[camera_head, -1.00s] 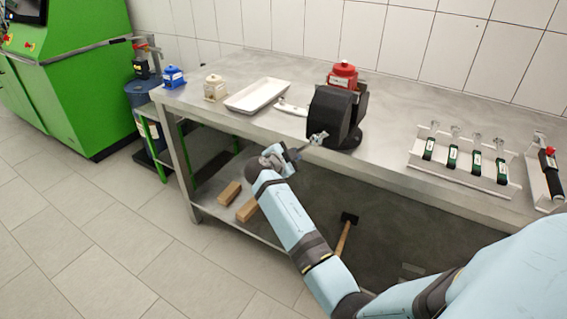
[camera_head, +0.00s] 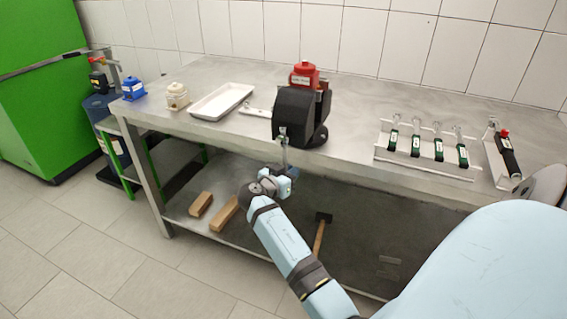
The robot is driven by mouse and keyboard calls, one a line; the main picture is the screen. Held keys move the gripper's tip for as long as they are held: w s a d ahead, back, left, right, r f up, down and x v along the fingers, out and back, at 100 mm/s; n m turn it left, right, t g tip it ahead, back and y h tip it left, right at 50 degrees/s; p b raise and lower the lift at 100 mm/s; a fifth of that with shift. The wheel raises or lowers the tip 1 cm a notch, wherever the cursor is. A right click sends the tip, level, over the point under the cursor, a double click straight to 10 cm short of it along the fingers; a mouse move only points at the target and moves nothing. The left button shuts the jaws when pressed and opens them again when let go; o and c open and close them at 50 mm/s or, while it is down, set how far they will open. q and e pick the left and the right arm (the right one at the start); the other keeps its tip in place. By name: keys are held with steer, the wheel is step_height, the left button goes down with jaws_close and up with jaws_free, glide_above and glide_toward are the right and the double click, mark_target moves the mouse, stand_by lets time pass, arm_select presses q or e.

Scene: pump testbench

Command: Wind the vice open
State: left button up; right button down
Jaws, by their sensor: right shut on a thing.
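The black vice (camera_head: 295,115) stands at the front edge of the metal workbench. A red pump part (camera_head: 304,76) sits at the top of the vice, upright; how its jaws meet the part is hidden. The vice's thin metal handle (camera_head: 283,142) is at its front, pointing down past the bench edge. My right gripper (camera_head: 286,172) is just below the vice, in front of the bench edge, and is shut on the handle's lower end. The fingertips are small and partly hidden. My left gripper is not in view.
On the bench (camera_head: 350,110) are a white tray (camera_head: 221,102), a beige part (camera_head: 177,97), a blue part (camera_head: 133,88), and a rack (camera_head: 425,163) of green-banded tools. Wooden blocks (camera_head: 224,214) and a hammer (camera_head: 321,235) are on the lower shelf.

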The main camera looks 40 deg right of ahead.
steer(key=shift+s+d+r+n, duration=0.3)
steer(key=shift+d, duration=0.05)
stand_by(0.3)
steer(key=c, duration=1.3)
jaws_free()
steer(key=shift+o, duration=0.8)
steer(key=shift+f, duration=0.2)
steer(key=shift+a+f, duration=0.15)
